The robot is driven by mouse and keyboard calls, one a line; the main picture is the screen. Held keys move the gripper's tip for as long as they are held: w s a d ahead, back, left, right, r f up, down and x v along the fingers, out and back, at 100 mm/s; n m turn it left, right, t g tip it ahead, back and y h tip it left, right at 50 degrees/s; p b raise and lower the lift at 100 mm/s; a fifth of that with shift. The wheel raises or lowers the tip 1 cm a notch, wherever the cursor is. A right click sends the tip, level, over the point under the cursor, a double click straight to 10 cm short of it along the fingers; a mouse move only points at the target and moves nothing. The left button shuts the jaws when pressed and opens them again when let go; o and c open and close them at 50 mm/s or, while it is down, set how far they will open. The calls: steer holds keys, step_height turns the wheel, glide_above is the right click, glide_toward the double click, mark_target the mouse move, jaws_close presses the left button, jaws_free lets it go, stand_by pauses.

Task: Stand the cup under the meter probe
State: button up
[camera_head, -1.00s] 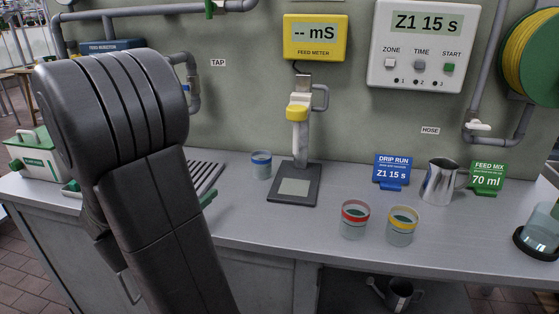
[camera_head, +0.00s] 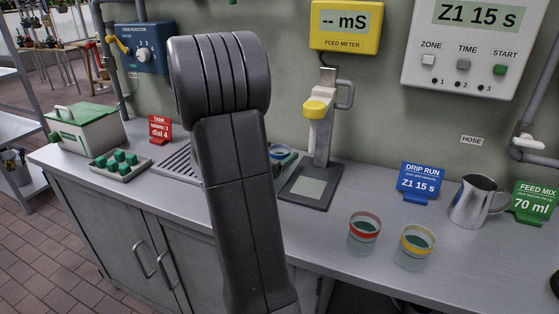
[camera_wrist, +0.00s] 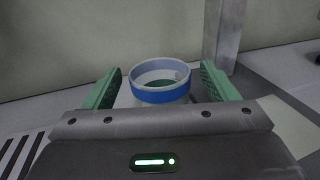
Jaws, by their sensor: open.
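A clear cup with a blue band (camera_wrist: 160,95) stands on the counter between the two green fingers of my gripper (camera_wrist: 162,92) in the wrist view. The gripper is open, with a gap visible on both sides of the cup. In the head view this cup (camera_head: 281,153) is partly hidden behind my arm, left of the meter stand. The feed meter (camera_head: 345,27) hangs on the wall and reads "-- mS". Its yellow-topped probe (camera_head: 316,110) is on a stand above a dark base (camera_head: 311,186) with a pale square pad. Nothing stands on the pad.
A red-banded cup (camera_head: 364,232) and a yellow-banded cup (camera_head: 414,246) stand at the counter's front, right of the base. A metal jug (camera_head: 472,201) and the blue drip run sign (camera_head: 419,182) are farther right. A drain grille (camera_head: 178,166) lies left of my arm.

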steer(key=shift+x, duration=0.8)
steer(key=c, duration=1.1)
steer(key=shift+c, duration=0.7)
steer(key=shift+r, duration=0.1)
